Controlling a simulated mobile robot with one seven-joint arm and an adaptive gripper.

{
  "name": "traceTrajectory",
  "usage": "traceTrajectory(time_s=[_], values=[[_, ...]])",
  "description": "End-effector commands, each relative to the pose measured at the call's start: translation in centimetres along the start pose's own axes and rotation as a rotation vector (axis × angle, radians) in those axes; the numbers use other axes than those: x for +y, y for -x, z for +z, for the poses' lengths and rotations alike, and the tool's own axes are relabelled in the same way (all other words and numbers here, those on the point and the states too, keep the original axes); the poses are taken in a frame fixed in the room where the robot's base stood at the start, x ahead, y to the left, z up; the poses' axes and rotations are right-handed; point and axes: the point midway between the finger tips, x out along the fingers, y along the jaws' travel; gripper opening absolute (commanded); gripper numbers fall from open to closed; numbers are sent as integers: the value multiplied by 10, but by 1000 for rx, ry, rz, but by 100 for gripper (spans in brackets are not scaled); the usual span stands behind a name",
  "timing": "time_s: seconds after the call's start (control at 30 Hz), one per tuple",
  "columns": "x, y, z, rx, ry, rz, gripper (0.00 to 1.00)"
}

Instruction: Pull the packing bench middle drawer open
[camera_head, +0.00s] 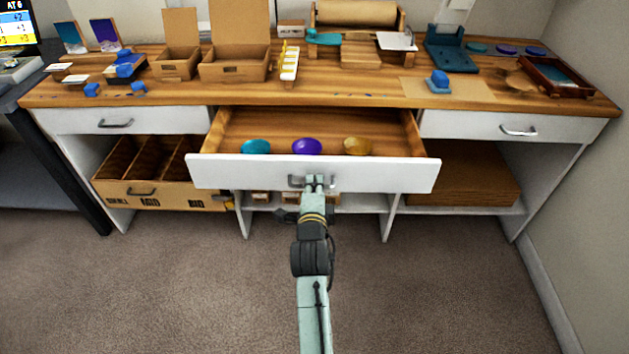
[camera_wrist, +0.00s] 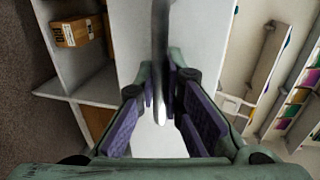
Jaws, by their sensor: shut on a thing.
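The middle drawer (camera_head: 230,172) of the packing bench stands well out from the bench. Inside it lie a teal disc (camera_head: 256,147), a purple disc (camera_head: 307,147) and an amber disc (camera_head: 358,146) in a row. My gripper (camera_head: 314,182) is at the drawer's metal handle (camera_head: 294,181), in the middle of the white front. In the wrist view the handle (camera_wrist: 161,60) runs between the purple-padded fingers of my gripper (camera_wrist: 160,112). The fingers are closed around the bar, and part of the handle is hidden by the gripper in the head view.
The wooden bench top (camera_head: 330,88) holds cardboard boxes (camera_head: 235,66), blue tools and small trays. Left drawer (camera_head: 130,121) and right drawer (camera_head: 490,126) are shut. A cardboard bin (camera_head: 160,195) sits on the lower left shelf. The carpet (camera_head: 430,290) in front is clear.

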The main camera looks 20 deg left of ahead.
Motion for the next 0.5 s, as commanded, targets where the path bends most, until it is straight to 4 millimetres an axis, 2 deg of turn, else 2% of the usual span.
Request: traceTrajectory(time_s=[0.37, 0.4, 0.5], values=[[0, 2, 0, 0, 0, 0, 0], [0, 1, 0, 0, 0, 0, 11], [0, 1, 0, 0, 0, 0, 17]])
